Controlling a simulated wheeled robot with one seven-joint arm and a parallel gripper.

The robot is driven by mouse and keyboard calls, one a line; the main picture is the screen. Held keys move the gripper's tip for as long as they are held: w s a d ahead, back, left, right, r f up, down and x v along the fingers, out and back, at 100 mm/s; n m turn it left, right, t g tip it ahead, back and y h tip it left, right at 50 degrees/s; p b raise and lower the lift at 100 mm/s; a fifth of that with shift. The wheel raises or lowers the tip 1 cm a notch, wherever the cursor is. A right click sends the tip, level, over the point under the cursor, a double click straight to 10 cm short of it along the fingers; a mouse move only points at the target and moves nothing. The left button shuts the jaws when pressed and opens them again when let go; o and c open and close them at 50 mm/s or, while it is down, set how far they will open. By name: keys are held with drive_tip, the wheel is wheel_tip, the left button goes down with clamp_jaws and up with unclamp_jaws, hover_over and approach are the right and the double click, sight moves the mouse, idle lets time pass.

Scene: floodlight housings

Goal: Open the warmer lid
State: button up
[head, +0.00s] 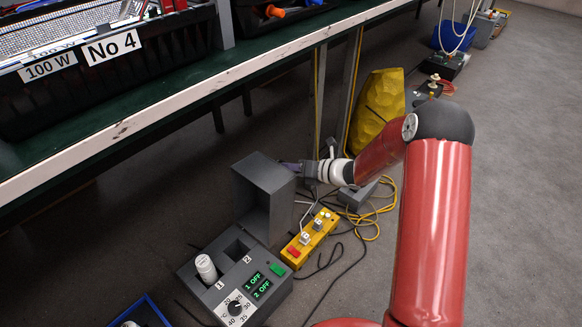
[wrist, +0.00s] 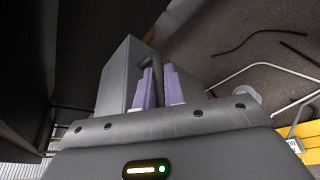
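The grey warmer (head: 215,290) stands on the floor in the head view, with a dial and two green displays reading "1 OFF" and "2 OFF". Its box-like lid (head: 262,190) stands raised at the back, roughly upright, and the wells below are uncovered. A white-capped bottle (head: 206,268) sits in well 1; well 2 looks empty. My gripper (head: 290,166) is at the upper right of the lid. In the wrist view the purple fingers (wrist: 158,88) are close together around a dark curved handle (wrist: 155,68) on the lid (wrist: 117,80).
A yellow control box (head: 312,238) with buttons and loose cables lies right of the warmer. A blue bin (head: 142,312) is at the front left. A workbench edge (head: 190,98) runs above and behind. A yellow sack (head: 380,105) stands farther back. Open floor lies right.

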sight(266, 170)
clamp_jaws()
drive_tip(key=shift+n+t+h, duration=0.3)
drive_tip(key=shift+n+h, duration=0.2)
drive_tip(key=shift+n, duration=0.3)
drive_tip(key=s+a+r, duration=0.1)
drive_tip(key=s, duration=0.1)
drive_tip(key=s+a+r+b, duration=0.1)
drive_tip(key=s+a, duration=0.1)
drive_tip(key=s+a+r, duration=0.1)
drive_tip(key=r, duration=0.1)
drive_tip(key=shift+s+a, duration=0.25)
drive_tip(key=shift+s, duration=0.15)
drive_tip(key=shift+o, duration=1.4)
unclamp_jaws()
